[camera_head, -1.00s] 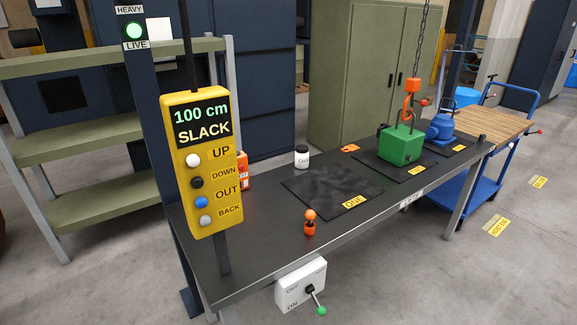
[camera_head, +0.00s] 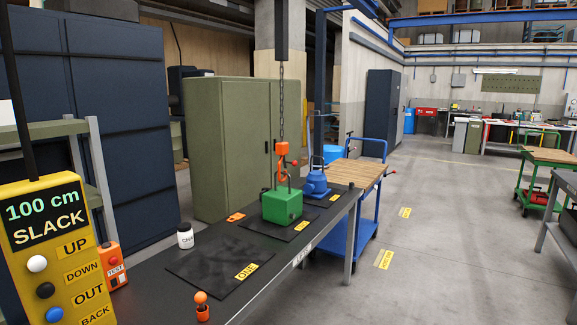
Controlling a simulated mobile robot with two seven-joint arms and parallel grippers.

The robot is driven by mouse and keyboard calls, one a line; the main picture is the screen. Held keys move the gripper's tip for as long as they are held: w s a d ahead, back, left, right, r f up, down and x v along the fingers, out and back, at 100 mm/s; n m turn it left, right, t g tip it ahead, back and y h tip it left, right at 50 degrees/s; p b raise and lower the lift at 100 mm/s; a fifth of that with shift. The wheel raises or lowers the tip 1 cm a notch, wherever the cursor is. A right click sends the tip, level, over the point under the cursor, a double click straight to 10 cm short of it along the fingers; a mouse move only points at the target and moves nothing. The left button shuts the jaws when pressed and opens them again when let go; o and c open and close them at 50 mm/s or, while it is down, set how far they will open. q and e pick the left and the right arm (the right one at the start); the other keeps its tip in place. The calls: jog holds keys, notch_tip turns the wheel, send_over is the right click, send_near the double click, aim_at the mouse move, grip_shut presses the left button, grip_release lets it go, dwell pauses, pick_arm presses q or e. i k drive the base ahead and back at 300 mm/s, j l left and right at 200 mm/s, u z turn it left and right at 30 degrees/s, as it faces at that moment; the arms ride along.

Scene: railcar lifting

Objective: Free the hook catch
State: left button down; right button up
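The orange hook (camera_head: 282,172) hangs from an orange block (camera_head: 282,149) on a chain (camera_head: 281,105), above the green block (camera_head: 281,206) on the bench. A small red knob (camera_head: 295,163) sits at the hook's right side, likely on its catch. The hook appears to be at the green block's top loop, but the view is too small to tell whether it is engaged. The yellow pendant (camera_head: 50,255) at the left reads "100 cm SLACK", with buttons for UP, DOWN, OUT and BACK. Neither of my grippers is in view.
A blue trolley (camera_head: 370,205) stands behind.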

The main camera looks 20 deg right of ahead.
aim_at(294, 163)
jog(key=i+l, duration=0.3)
jog(key=i+l+u, duration=0.1)
jog(key=i+l, duration=0.2)
jog(key=i+l+u, duration=0.1)
jog(key=i+l, duration=0.2)
jog(key=l, duration=0.15)
jog(key=i+l, duration=0.3)
jog(key=i+l+u, duration=0.1)
jog(key=i+l, duration=0.15)
jog(key=l, duration=0.25)
jog(key=i+l, duration=0.3)
jog(key=i+l+u, duration=0.1)
jog(key=i+l, duration=0.15)
jog(key=l, duration=0.3)
jog(key=i+l, duration=0.25)
jog(key=l, duration=0.15)
jog(key=u, duration=0.05)
